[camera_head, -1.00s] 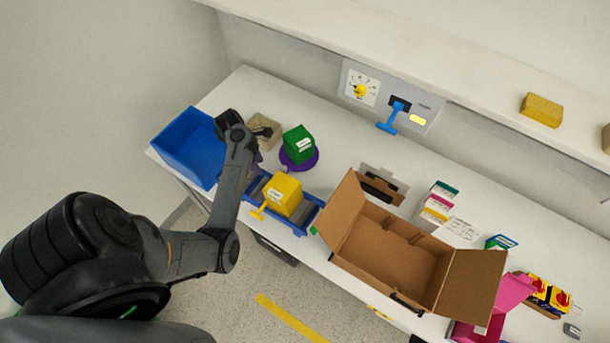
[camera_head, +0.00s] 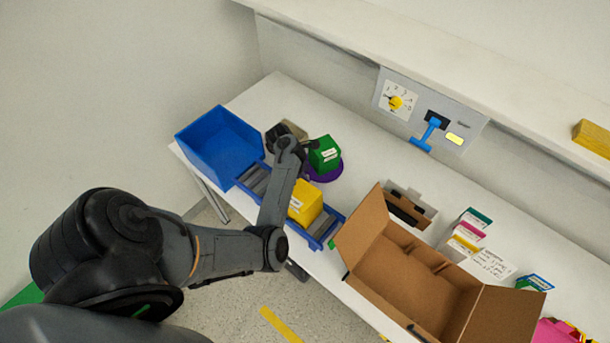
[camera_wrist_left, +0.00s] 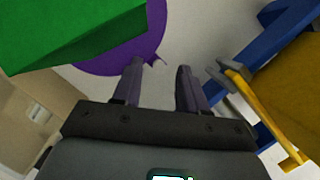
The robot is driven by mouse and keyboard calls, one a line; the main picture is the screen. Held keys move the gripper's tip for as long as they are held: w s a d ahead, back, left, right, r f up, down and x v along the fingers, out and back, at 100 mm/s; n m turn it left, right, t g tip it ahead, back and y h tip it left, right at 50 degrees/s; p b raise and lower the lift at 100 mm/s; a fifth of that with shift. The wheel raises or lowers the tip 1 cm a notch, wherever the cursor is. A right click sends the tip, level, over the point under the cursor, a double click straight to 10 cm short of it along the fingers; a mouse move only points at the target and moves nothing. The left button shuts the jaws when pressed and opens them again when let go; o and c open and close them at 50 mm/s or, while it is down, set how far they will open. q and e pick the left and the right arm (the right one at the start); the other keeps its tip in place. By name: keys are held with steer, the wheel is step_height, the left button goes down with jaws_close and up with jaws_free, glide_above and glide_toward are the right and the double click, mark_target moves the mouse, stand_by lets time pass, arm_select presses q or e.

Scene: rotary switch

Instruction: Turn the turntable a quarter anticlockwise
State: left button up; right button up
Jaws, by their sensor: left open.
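The turntable is a purple disc (camera_head: 334,172) on the bench with a green box (camera_head: 324,154) on it. In the left wrist view the disc (camera_wrist_left: 115,52) shows a small purple tab on its edge, just beyond my fingertips, and the green box (camera_wrist_left: 60,28) stands at upper left. My left gripper (camera_wrist_left: 158,75) is open, with nothing between its fingers, which point at the tabbed edge; I cannot tell whether they touch. In the head view my wrist is left of the green box and largely hides the fingers. My right gripper is not in view.
A blue bin (camera_head: 217,145) stands left, an open carton (camera_head: 420,275) right. A panel (camera_head: 470,128) with dial and blue lever is behind.

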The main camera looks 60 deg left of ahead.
arm_select(q)
steer(key=shift+w+d+f, duration=0.15)
steer(key=shift+w+f, duration=0.05)
steer(key=shift+f, duration=0.4)
jaws_close()
